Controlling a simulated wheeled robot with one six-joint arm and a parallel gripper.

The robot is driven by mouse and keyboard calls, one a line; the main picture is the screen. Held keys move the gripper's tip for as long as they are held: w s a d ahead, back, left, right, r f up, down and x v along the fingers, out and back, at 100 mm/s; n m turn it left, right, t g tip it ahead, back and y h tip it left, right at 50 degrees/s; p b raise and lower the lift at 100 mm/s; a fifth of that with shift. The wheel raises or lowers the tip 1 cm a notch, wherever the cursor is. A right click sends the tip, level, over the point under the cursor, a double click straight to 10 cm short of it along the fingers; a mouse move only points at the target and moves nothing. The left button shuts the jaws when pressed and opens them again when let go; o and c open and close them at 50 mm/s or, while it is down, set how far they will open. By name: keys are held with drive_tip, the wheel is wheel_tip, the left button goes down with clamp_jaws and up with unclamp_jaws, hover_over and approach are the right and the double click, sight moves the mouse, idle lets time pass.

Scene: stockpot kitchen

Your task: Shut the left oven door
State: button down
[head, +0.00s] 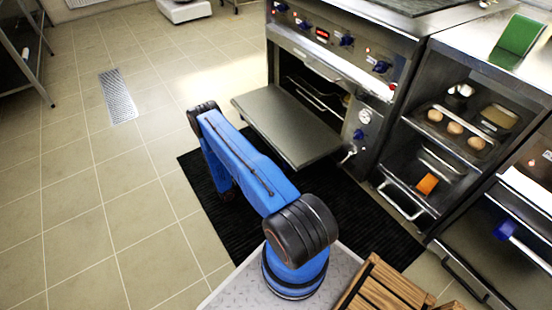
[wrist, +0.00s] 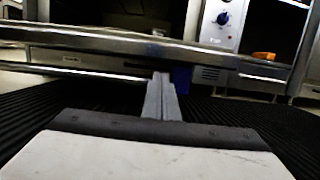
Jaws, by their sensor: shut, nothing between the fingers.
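The left oven door (head: 290,122) hangs open in the head view, lying about flat out from the oven front (head: 335,75). The oven's dark cavity with a rack shows behind it. In the wrist view the door's long metal edge (wrist: 100,40) crosses the upper part of the picture. My gripper (wrist: 160,78) is shut and empty, with its fingertips just below that edge in the picture. I cannot tell whether they touch the door. In the head view my gripper is hidden behind my blue arm, on the near-left side of the door.
A black ribbed mat (head: 215,220) lies on the tiled floor below the door. Right of the oven, an open cabinet holds a tray (head: 455,130) of eggs and an orange item (head: 427,184). A wooden crate (head: 385,290) is at the bottom. The floor at left is clear, with a drain (head: 118,97).

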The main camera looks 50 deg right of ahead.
sight(280, 156)
drive_tip(key=x, duration=0.6)
drive_tip(key=f+x, duration=0.1)
drive_tip(key=x, duration=0.2)
drive_tip(key=shift+s+d+r, duration=0.15)
drive_tip(key=shift+d, duration=0.2)
drive_tip(key=shift+r, duration=0.15)
